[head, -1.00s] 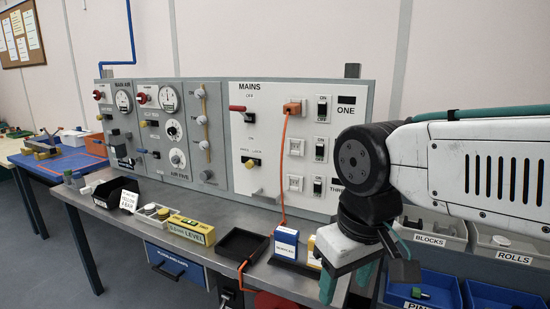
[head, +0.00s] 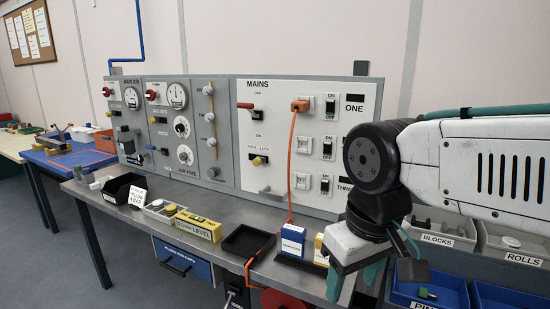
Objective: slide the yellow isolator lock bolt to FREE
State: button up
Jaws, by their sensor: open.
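The yellow isolator lock bolt (head: 258,161) is a small yellow knob on a dark mount, low on the left of the white MAINS panel (head: 285,120). Small labels stand above it, the left one seeming to read FREE; I cannot tell which end the bolt is at. A red handle (head: 245,106) sits above it, by the OFF label. My gripper (head: 354,277) is open and empty, to the right of and below the bolt, in front of the bench and well apart from the panel. Its fingers are partly hidden by its own body.
An orange cable (head: 291,165) hangs from an orange plug (head: 299,105) right of the bolt, down to the bench. A grey handle (head: 268,191) sticks out below the bolt. A black tray (head: 247,240), a blue box (head: 291,241) and a yellow level box (head: 198,227) stand on the bench (head: 225,200).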

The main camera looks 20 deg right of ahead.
aim_at(257, 162)
jog(key=z, duration=0.15)
jog(key=k, duration=0.4)
jog(key=u, duration=0.7)
jog(key=i, duration=1.4)
jog(key=z, duration=0.3)
